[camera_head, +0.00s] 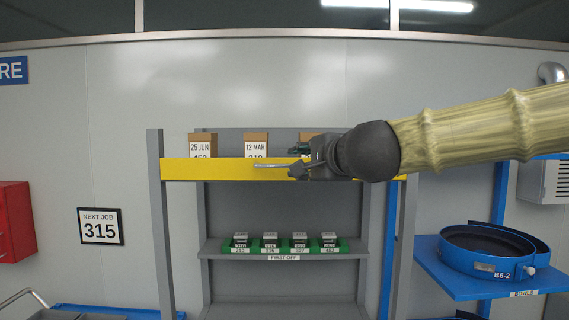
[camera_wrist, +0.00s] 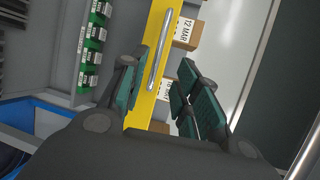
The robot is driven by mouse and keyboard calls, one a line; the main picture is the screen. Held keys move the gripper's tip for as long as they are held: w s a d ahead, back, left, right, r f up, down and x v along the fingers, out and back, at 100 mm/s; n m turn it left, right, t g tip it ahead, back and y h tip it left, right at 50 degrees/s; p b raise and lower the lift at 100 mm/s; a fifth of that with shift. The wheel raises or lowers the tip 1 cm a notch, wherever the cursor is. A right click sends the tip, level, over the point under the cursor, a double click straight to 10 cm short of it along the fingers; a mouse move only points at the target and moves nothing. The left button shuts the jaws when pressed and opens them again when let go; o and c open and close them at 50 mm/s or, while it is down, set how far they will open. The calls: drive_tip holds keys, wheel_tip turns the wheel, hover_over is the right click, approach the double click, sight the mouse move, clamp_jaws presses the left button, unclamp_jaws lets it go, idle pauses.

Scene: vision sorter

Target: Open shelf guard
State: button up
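The shelf guard (camera_head: 215,170) is a yellow bar across the front of the upper shelf, in front of the boxes. Its metal handle (camera_head: 270,166) runs along the bar's face. My gripper (camera_head: 299,160) is at the right end of the handle and hides part of the bar. In the wrist view the guard (camera_wrist: 155,28) runs up the picture, and the handle (camera_wrist: 164,45) lies between the lines of my open fingers (camera_wrist: 163,68). The fingers are apart and not closed on it. I cannot tell whether either finger touches the handle.
Cardboard boxes (camera_head: 202,144) stand behind the guard; the right one is partly hidden by my gripper. A lower shelf (camera_head: 225,252) holds green trays with several parts. Grey posts (camera_head: 158,230) flank the shelf. A blue bowl (camera_head: 490,262) stands on the right. A sign reads 315 (camera_head: 101,227).

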sight(285, 166)
drive_tip(key=shift+p+x, duration=2.05)
drive_tip(key=shift+x, duration=3.35)
drive_tip(key=shift+f, duration=0.15)
clamp_jaws()
